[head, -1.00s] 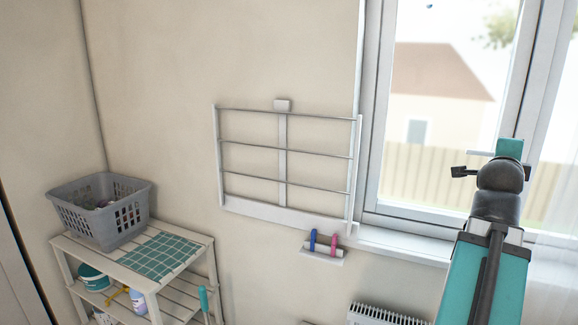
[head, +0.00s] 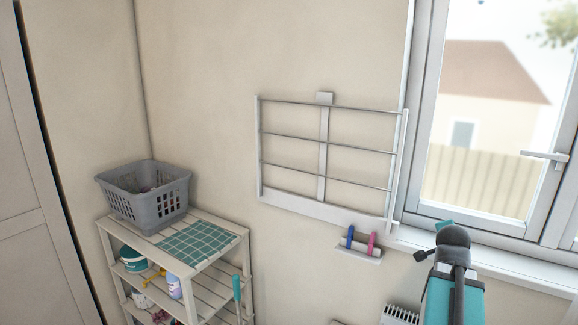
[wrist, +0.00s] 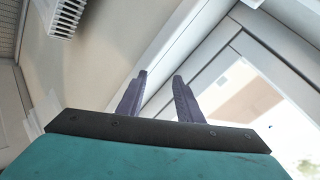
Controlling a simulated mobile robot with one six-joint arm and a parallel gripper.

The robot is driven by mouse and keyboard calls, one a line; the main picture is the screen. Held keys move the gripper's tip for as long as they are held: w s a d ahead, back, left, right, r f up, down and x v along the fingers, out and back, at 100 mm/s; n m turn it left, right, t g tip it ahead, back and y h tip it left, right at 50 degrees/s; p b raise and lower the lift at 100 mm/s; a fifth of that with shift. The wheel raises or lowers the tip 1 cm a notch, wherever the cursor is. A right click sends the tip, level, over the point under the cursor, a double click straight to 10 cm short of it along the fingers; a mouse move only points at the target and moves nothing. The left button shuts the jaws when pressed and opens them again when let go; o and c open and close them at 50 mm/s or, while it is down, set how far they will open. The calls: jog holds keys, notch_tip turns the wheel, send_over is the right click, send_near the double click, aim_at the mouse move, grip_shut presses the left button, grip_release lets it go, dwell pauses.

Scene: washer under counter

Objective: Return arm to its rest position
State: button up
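My arm (head: 452,290), teal and black, rises at the lower right of the head view, in front of the wall below the window. In the wrist view my gripper (wrist: 160,75) has its two dark fingers apart with nothing between them. Past the fingers are the pale wall and the window frame (wrist: 205,65). In the head view the fingers are mostly hidden behind the dark wrist.
A wall drying rack (head: 322,205) hangs left of the window (head: 480,120), with a small shelf holding a blue and a pink item (head: 372,243) below. A wooden shelf unit (head: 125,228) with a grey basket (head: 160,210) stands left. A radiator (head: 400,314) is near my arm.

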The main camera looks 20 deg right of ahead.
jog(key=w+a+f+n+g+y+b, duration=0.15)
jog(key=a+f+n, duration=0.25)
jog(key=a+f, duration=0.7)
jog(key=a+f+n+g+y+b, duration=0.1)
jog(key=a+f+n+y, duration=0.2)
jog(key=a+f, duration=0.8)
jog(key=a+f+n+g+y+b, duration=0.15)
jog(key=a+f+n, duration=0.3)
jog(key=f, duration=1.15)
jog(key=s+a+f+n+g+y, duration=0.1)
jog(key=s+a+f+n+g, duration=0.1)
jog(key=s+a+f, duration=0.4)
jog(key=s+a+f+n+g+y, duration=0.1)
jog(key=s+a+f+n+g, duration=0.15)
jog(key=a+f, duration=0.6)
jog(key=s+a+f+n+g+b, duration=0.1)
jog(key=s+a+f+n+g, duration=0.1)
jog(key=s, duration=0.7)
jog(key=s+a+f+n+g+b, duration=0.1)
jog(key=s+a+f+n+g, duration=0.1)
jog(key=s+a+f+n, duration=0.2)
jog(key=s+a+f, duration=0.3)
jog(key=s+f, duration=0.2)
jog(key=shift+a+f+y+b, duration=0.15)
jog(key=shift+f+y+b, duration=0.05)
jog(key=shift+y+b, duration=0.15)
jog(key=shift+a+r, duration=0.1)
jog(key=shift+a, duration=0.1)
jog(key=shift+d, duration=0.1)
